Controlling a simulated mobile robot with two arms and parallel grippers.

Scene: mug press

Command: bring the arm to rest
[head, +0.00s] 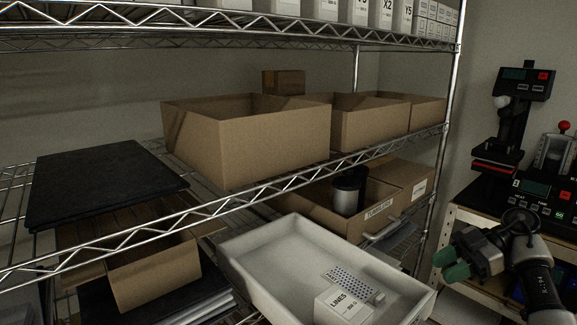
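My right arm comes in at the lower right. Its gripper (451,264), with green fingertips, is in front of the bench and right of the white tray. The two fingertips are close together and I see nothing between them, but from this angle I cannot tell whether they are open or shut. My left gripper is out of view. The press (512,130), black with a red button and a small display, stands on the bench at the right, behind my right arm.
A wire rack fills the left and middle. Its shelf holds open cardboard boxes (262,145) and a black flat slab (105,180). A white tray (262,262) with a small box labelled LINES (340,305) sits low. A box labelled TUMBLERS (330,218) holds a dark cylinder (346,196).

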